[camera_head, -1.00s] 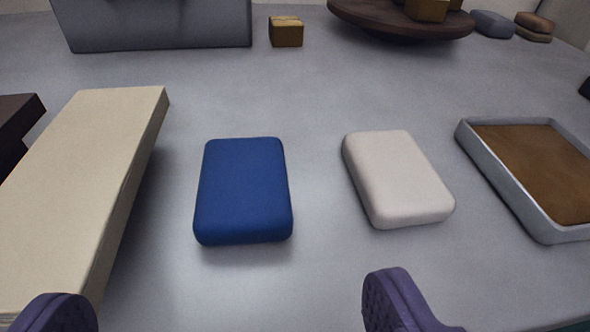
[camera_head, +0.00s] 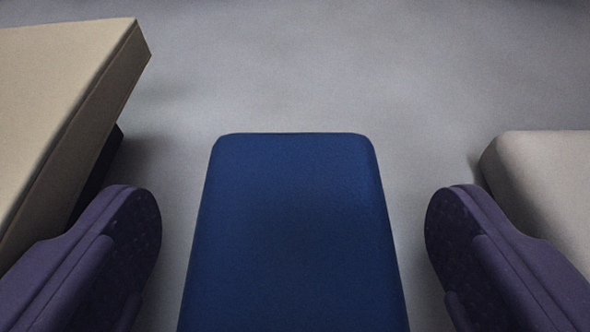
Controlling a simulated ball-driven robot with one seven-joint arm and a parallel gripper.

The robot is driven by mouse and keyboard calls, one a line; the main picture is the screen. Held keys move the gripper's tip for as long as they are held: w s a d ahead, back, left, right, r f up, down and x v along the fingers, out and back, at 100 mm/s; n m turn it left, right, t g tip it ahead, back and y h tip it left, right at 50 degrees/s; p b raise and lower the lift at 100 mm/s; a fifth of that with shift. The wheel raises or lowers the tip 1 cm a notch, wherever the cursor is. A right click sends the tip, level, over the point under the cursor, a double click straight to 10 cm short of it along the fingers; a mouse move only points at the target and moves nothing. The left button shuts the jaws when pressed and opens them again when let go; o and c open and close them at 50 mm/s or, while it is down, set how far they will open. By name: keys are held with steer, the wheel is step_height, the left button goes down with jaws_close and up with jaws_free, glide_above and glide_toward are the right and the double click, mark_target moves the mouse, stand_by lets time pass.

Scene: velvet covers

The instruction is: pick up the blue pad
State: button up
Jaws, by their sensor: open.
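The blue pad (camera_head: 293,230) is a rounded block lying flat on the grey surface, in the lower middle of the view. Its near end runs out of the bottom of the picture. My gripper (camera_head: 293,240) is open, with one purple finger to the left of the pad and the other to the right. A strip of grey surface shows between each finger and the pad, so neither finger appears to touch it.
A long beige slab (camera_head: 60,100) stands close beyond the left finger, raised above the surface. A pale cushion-like block (camera_head: 550,180) lies just beyond the right finger. The grey surface (camera_head: 300,70) behind the pad is clear.

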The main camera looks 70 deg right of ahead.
steer(key=shift+d+f, duration=0.1)
steer(key=shift+a, duration=0.2)
steer(key=shift+c, duration=0.4)
steer(key=shift+d, duration=0.1)
steer(key=c, duration=0.9)
steer(key=shift+c, duration=0.3)
